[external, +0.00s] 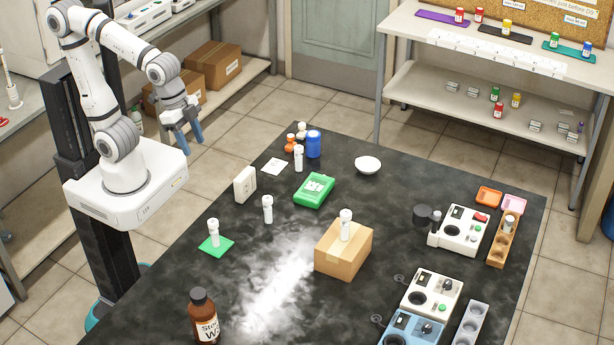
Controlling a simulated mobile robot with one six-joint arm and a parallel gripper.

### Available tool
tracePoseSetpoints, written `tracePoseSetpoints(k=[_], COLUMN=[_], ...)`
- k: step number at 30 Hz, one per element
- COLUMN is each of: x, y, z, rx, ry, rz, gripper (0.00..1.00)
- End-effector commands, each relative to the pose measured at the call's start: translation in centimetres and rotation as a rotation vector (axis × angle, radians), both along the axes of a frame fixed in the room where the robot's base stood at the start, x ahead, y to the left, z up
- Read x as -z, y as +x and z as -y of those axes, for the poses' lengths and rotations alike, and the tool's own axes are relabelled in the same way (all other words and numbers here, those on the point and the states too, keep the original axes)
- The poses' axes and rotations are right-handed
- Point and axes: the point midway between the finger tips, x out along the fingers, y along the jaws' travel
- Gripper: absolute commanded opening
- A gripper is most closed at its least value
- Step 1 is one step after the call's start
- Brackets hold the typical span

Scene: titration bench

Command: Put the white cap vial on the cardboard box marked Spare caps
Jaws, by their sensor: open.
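A cardboard box (335,265) stands on the dark bench near its middle; I cannot read any marking on it. A white-capped vial (346,226) stands upright on top of this box. Similar white vials stand elsewhere: one on a green pad (214,234), one on bare bench (267,210), and one near the back left (298,159). My gripper (190,143), with blue fingers, is open and empty. It hangs in the air beyond the bench's left edge, well apart from the box and the vials.
A brown bottle (204,318) stands at the front left. A green device (314,190), a white block (245,184) and a blue container (313,144) stand toward the back. A white bowl (367,165) sits at the back. Instruments (458,230) and a wooden rack (500,242) occupy the right side.

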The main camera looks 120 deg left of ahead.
Motion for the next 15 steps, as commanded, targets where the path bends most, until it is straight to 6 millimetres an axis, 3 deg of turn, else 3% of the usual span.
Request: tracePoseSetpoints(k=[1,3,6,15], x=[0.5,1.2,1.9,2.2], y=[-1.9,-3.8,-5.3,-6.0], z=[0.2,0.4,0.5,0.5], rx=[0.008,0.016,0.025,0.028], ry=[-0.001,-0.001,-0.002,-0.002], rz=[-0.001,-0.006,-0.011,-0.015], gripper=[0.47,0.47,0.47,0.47])
